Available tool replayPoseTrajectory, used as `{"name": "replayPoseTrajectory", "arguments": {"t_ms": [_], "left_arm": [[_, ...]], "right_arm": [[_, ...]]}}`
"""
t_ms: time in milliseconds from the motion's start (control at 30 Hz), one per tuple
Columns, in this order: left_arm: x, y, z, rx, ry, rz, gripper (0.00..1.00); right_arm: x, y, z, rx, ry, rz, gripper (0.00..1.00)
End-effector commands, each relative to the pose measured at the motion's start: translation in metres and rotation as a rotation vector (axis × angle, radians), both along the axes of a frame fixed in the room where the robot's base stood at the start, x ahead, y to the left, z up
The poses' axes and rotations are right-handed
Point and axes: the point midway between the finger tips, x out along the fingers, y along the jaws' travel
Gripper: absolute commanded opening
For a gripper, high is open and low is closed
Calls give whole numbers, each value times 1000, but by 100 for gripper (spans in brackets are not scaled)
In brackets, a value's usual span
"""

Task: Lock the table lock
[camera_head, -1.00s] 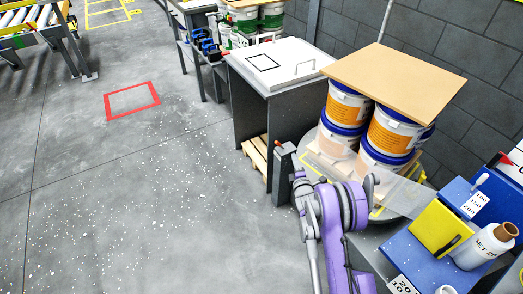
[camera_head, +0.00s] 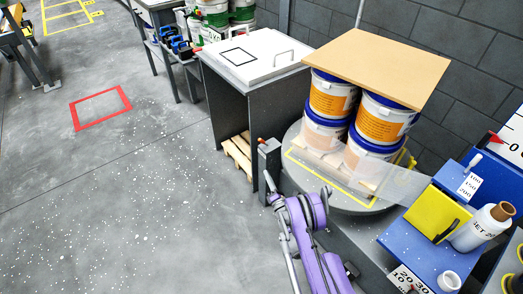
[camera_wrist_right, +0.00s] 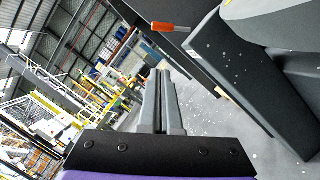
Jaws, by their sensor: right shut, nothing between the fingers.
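The table lock appears to be the dark post (camera_head: 270,163) with a small orange-tipped lever (camera_head: 261,141), beside the round turntable (camera_head: 298,178). In the right wrist view the orange lever tip (camera_wrist_right: 168,27) sticks out on a dark rod, beyond and to the right of the fingertips. My right gripper (camera_head: 269,188) is by the lower part of the post, at the end of the purple arm. In the wrist view its fingers (camera_wrist_right: 163,76) are shut and empty, apart from the lever. The head view does not show clearly whether it touches the post. My left gripper is out of view.
Stacked orange-and-white pails (camera_head: 331,95) stand on the turntable under a brown board (camera_head: 380,62). A grey cabinet with a white top (camera_head: 258,52) stands behind the post. A blue bench with a yellow box (camera_head: 437,214) and bottle (camera_head: 483,228) is at right. Open floor lies left.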

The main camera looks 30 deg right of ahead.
Motion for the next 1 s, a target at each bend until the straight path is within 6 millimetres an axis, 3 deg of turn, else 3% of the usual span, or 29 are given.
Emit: {"name": "replayPoseTrajectory", "arguments": {"t_ms": [167, 600, 800, 1000], "left_arm": [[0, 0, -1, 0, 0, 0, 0], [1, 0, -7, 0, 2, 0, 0], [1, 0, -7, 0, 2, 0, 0], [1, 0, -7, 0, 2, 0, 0]], "right_arm": [[16, -2, 3, 1, 0, 1, 0], [101, -22, 20, 0, 1, -1, 0], [113, -40, 34, 1, 1, 0, 0], [117, -45, 38, 0, 1, 0, 0]]}}
